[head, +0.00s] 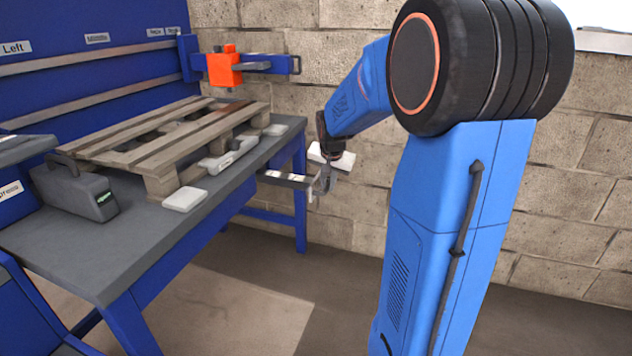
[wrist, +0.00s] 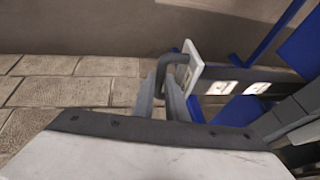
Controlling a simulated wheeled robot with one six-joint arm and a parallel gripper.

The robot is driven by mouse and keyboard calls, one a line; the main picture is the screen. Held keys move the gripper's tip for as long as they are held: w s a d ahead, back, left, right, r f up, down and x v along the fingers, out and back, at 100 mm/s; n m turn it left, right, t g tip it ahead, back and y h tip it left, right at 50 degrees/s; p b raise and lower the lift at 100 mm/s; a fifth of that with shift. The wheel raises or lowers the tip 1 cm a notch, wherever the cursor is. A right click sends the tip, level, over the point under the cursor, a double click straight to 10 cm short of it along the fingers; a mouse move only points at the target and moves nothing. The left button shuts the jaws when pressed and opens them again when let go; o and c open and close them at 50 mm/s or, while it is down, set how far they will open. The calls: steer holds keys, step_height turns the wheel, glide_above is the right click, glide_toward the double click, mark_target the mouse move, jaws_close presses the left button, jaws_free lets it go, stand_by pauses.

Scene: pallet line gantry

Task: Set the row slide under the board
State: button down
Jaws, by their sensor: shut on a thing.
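The row slide, as I take it, is a dark grey bar (head: 285,179) with white labels, sticking out from the right edge of the bench. It also shows in the wrist view (wrist: 233,82), with a white end plate (wrist: 192,67) and a dark looped handle (wrist: 178,59). My gripper (head: 322,183) is at the bar's outer end; in the wrist view its grey fingers (wrist: 168,92) are shut on the handle. A slatted wooden pallet (head: 175,135) lies on the bench; I cannot tell which of its slats is the board.
The bench (head: 95,255) has a grey top and blue legs. An orange block (head: 224,68) sits on a blue rail (head: 265,63) above the pallet's far end. White pads (head: 185,199) lie along the pallet. A brick wall stands behind.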

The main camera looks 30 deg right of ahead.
steer(key=shift+s+d, duration=0.15)
steer(key=c, duration=1.8)
jaws_free()
steer(key=shift+s+d, duration=0.1)
steer(key=shift+o, duration=0.2)
steer(key=v, duration=1.7)
steer(key=shift+r, duration=0.25)
steer(key=s+a+f+n+y, duration=0.1)
steer(key=s+a+f+n, duration=0.4)
steer(key=s+a, duration=0.4)
steer(key=s+a+f+n+y, duration=0.1)
steer(key=s+a+f+n, duration=0.4)
steer(key=s, duration=1.1)
steer(key=a+f, duration=0.3)
steer(key=a, duration=0.2)
steer(key=shift+a+f+n, duration=0.25)
steer(key=shift+n, duration=0.05)
